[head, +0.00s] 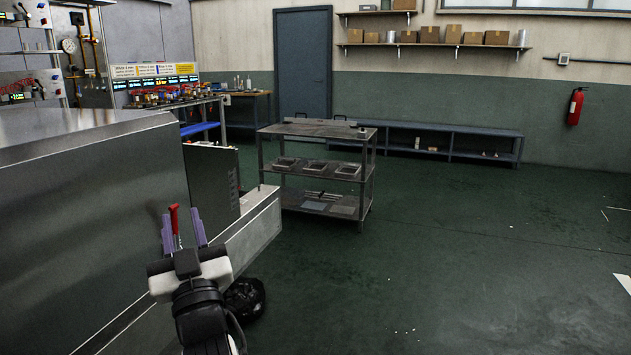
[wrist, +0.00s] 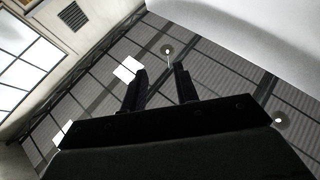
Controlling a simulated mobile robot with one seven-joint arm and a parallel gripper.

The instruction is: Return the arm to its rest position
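My gripper (head: 183,225) is at the lower left of the head view, pointing up, with its two purple fingers apart. In the wrist view my gripper (wrist: 160,78) shows two dark fingers with a gap between them and only ceiling behind, so it is open and empty. A red-handled lever (head: 174,219) shows between the fingers in the head view. It appears to be behind them, against the steel side of the dryer (head: 80,230); I cannot tell how near it is.
An open dark panel (head: 212,187) and a steel ledge (head: 250,230) stand just right of the dryer. A trolley (head: 318,130) with trays is further back. A low bench (head: 450,132) runs along the far wall. The green floor (head: 450,260) on the right is mostly clear.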

